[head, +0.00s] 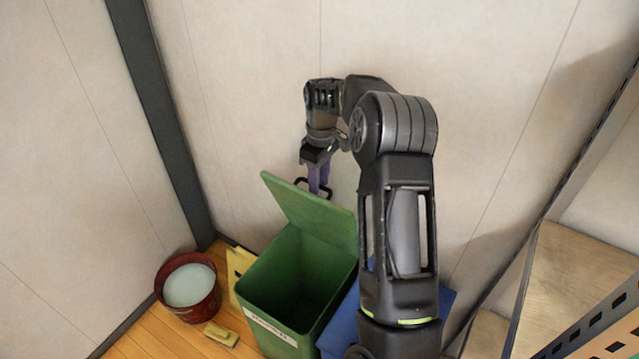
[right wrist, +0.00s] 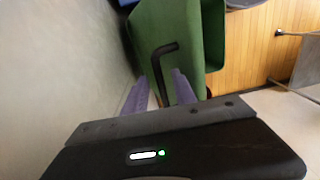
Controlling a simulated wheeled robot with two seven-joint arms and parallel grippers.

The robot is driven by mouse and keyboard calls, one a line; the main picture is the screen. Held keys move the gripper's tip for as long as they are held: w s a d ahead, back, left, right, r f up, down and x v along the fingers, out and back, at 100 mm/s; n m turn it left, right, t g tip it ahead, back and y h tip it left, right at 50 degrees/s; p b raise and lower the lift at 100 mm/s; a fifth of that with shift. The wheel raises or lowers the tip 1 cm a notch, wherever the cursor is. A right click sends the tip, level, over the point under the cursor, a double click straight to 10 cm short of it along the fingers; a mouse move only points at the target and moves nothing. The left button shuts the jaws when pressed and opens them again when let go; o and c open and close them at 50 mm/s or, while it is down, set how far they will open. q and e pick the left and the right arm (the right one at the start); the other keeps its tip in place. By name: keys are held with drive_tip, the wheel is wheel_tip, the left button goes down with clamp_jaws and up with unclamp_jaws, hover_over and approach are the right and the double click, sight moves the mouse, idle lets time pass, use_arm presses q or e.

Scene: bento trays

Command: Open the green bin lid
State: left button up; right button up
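The green bin (head: 263,282) stands on the floor with its green lid (head: 310,215) raised and tilted back toward the wall. The dark inside of the bin shows. A black handle (head: 327,190) sits at the lid's upper edge, and it also shows in the right wrist view (right wrist: 158,68). My right gripper (head: 318,190) is at the handle, with its purple fingers pointing down. In the right wrist view the fingers (right wrist: 160,82) are apart, with the handle between them and gaps beside it. My left gripper is not in view.
A blue bin (head: 343,325) stands right of the green bin, partly hidden by my right arm. A dark red bucket (head: 207,310) with pale contents stands left. A yellow block (head: 221,334) lies on the wooden floor. Walls are close behind; a metal-framed shelf (head: 580,270) is at right.

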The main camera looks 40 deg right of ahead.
drive_tip(key=r, duration=0.7)
drive_tip(key=shift+d+b, duration=0.2)
drive_tip(key=shift+b, duration=0.15)
drive_tip(key=shift+f, duration=0.15)
